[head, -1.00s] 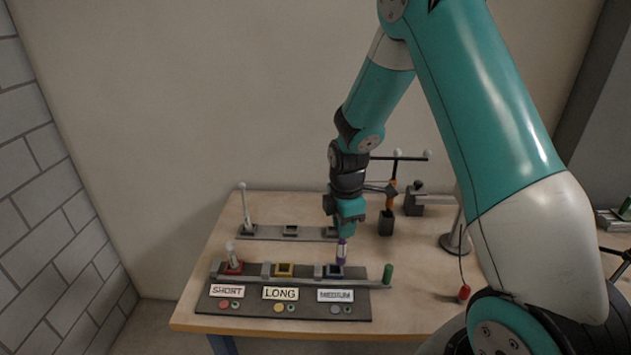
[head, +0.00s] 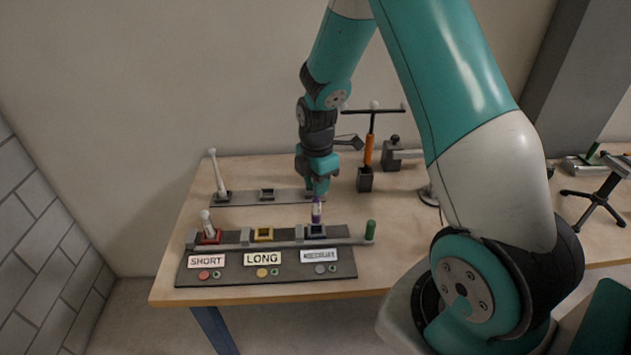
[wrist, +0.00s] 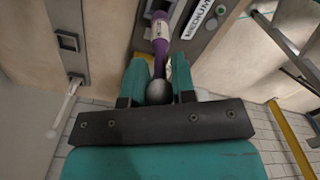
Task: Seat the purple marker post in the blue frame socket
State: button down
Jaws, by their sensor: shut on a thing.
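The purple marker post (head: 317,210) is upright or nearly so below my gripper, with a pale band on it. My gripper (head: 318,187) is shut on its upper part. In the wrist view the post (wrist: 160,45) runs away from the fingers (wrist: 158,78), and a pale round knob (wrist: 158,92) sits between them. The blue frame socket (head: 316,231) is at the right of the front row, behind the MEDIUM label. The post's lower end meets the socket's opening in the head view. I cannot tell whether it is inside or just above.
The red socket (head: 209,237) holds a short white-topped post; the yellow socket (head: 263,235) looks empty. A green peg (head: 370,230) stands at the row's right end. A back rail (head: 240,198) holds a tall white post. An orange-handled tool (head: 368,150) stands behind right.

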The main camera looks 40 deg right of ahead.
aim_at(317, 199)
jog(key=shift+f+b, duration=1.85)
jog(key=shift+f, duration=0.8)
jog(key=c, duration=0.9)
grip_release()
jog(key=shift+o, duration=0.2)
jog(key=shift+r, duration=0.1)
notch_tip(317, 199, up, 17)
jog(key=shift+w+r+b, duration=0.1)
jog(key=shift+r+b, duration=0.05)
jog(key=shift+b, duration=0.5)
jog(key=s+a+r+m+y, duration=0.1)
jog(key=s+a+m, duration=0.4)
jog(key=s+a, duration=0.6)
jog(key=s+a+r+m+y, duration=0.2)
jog(key=s+a+m, duration=0.3)
jog(key=s+a, duration=0.6)
jog(key=shift+s+a+y, duration=0.15)
jog(key=shift+a+y, duration=0.2)
jog(key=shift+y, duration=0.25)
